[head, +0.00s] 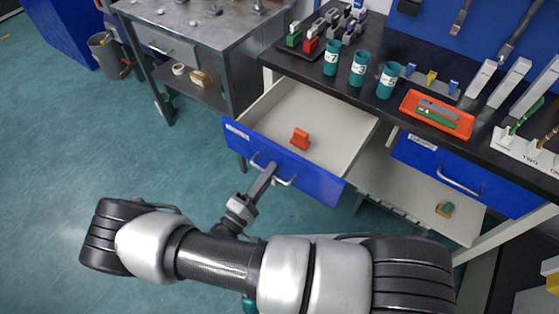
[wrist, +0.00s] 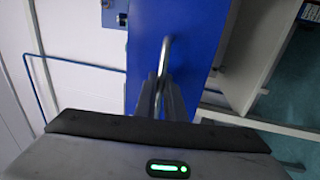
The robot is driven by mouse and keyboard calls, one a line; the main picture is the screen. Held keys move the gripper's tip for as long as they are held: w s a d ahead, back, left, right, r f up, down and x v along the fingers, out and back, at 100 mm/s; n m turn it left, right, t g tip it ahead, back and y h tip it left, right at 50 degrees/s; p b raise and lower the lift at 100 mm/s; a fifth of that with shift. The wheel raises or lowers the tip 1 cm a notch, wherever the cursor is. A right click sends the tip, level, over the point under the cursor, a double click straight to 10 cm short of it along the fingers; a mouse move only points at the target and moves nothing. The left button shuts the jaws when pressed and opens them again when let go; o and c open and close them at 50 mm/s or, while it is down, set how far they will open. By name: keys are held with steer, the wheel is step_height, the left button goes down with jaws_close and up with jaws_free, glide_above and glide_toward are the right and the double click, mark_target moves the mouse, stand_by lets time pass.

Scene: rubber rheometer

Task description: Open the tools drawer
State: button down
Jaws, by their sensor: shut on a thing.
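The blue-fronted drawer (head: 318,176) is pulled well out from under the black bench top. Its label is too small to read. Its metal handle (head: 285,181) is on the front, and it also shows in the wrist view (wrist: 165,50). My gripper (head: 268,172) is shut on the handle; in the wrist view its fingers (wrist: 160,95) lie on both sides of the bar. A small orange-red object (head: 300,138) lies inside the drawer, whose floor is otherwise bare.
A second blue drawer (head: 470,176) to the right is shut. Several teal cups and an orange tray (head: 437,115) stand on the bench top (head: 300,72). A steel table (head: 205,32) stands at the left. Floor left of the drawer is clear.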

steer(key=shift+v, duration=0.95)
steer(key=shift+r, duration=0.15)
steer(key=c, duration=2.1)
jaws_free()
steer(key=b+v, duration=0.1)
steer(key=v, duration=1.6)
steer(key=shift+s+a, duration=0.2)
steer(key=shift+w+r, duration=0.1)
steer(key=shift+r, duration=0.05)
